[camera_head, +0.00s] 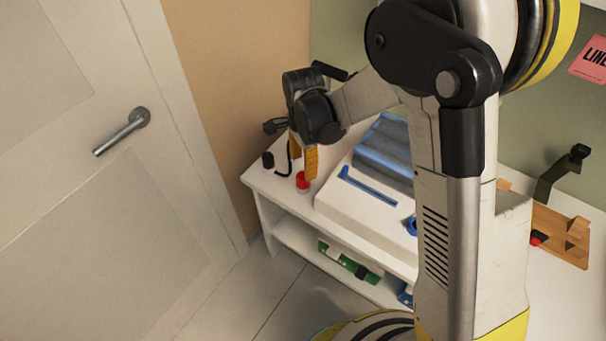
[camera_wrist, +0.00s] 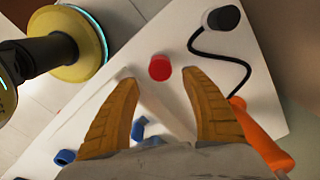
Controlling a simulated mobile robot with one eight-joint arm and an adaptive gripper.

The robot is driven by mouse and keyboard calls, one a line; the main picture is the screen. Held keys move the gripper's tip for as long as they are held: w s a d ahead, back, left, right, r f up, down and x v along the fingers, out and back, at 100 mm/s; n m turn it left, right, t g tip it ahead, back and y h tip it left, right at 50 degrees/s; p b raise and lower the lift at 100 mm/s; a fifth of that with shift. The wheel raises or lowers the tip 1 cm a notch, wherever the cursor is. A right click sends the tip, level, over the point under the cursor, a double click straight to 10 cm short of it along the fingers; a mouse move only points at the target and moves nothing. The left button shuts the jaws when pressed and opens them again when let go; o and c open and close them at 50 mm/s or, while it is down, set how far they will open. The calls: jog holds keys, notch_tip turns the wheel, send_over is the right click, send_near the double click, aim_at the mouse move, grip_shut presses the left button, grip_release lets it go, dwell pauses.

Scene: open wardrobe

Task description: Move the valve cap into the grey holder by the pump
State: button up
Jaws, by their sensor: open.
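A round red cap (camera_head: 303,183), which looks like the valve cap, sits on the white table top near its left front edge. In the wrist view the red cap (camera_wrist: 160,67) lies just beyond the fingertips, centred between them. My gripper (camera_head: 303,164) points down over it with its orange fingers apart. In the wrist view my gripper (camera_wrist: 161,82) is open, with nothing between its fingers. I cannot make out a grey holder or a pump for certain in either view.
A black knob-like piece (camera_wrist: 223,18) with a black cable stands beside the cap. A white block with ribbed blue parts (camera_head: 380,150) is to the right. A wooden rack (camera_head: 562,235) stands far right. A green item (camera_head: 348,262) lies on the lower shelf. A door (camera_head: 90,190) is left.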

aim_at(303, 175)
jog(key=shift+r, duration=2.35)
jog(key=s+d+r+n+t, duration=0.4)
jog(key=s+d+r+n, duration=0.4)
jog(key=r, duration=0.5)
jog(key=s+d+r+n+t, duration=0.2)
jog(key=s+d+n+t, duration=0.1)
jog(key=s+d+n, duration=0.2)
jog(key=s+d, duration=0.2)
jog(key=s, duration=0.2)
jog(key=shift+s+d, duration=0.25)
jog(key=shift+s, duration=0.15)
